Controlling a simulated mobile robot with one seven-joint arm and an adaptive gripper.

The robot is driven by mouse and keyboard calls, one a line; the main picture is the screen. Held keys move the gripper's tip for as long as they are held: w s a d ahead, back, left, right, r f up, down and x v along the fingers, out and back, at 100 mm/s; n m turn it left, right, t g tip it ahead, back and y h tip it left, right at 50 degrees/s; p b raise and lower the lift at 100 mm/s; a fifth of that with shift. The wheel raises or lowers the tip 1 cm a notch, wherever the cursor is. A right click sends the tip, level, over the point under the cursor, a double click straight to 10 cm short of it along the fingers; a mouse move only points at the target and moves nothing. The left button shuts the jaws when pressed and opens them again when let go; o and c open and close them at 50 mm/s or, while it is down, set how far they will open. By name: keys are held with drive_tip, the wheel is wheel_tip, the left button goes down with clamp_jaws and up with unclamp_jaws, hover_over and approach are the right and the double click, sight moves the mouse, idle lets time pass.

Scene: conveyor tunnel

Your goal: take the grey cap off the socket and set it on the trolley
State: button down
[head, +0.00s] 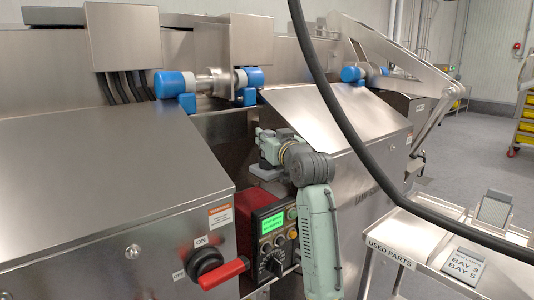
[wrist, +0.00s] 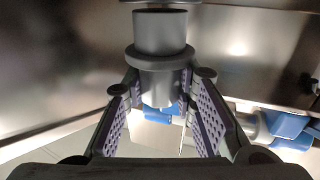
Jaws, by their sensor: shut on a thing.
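In the wrist view the grey cap (wrist: 159,58), a round cylinder with a wide collar, stands between the two fingers of my gripper (wrist: 160,88). The fingers are shut on its lower part, below the collar. A dark round edge (wrist: 160,3) shows just above the cap at the top of the picture; I cannot tell whether it is the socket or touches the cap. In the head view my arm reaches into the gap between two steel hoods, and the cap and fingertips cannot be made out. The trolley (head: 407,233) stands at the lower right, labelled "USED PARTS".
A "BAY 3 BAY 5" plate (head: 464,265) and a grey tilted block (head: 494,208) are on the trolley. A black cable (head: 345,130) hangs across the front. A control box (head: 272,235) and a red-handled switch (head: 212,268) sit near my arm. Blue-ended rollers (head: 210,80) lie behind.

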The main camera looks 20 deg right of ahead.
drive_tip(key=shift+r+p, duration=0.8)
drive_tip(key=shift+r, duration=0.25)
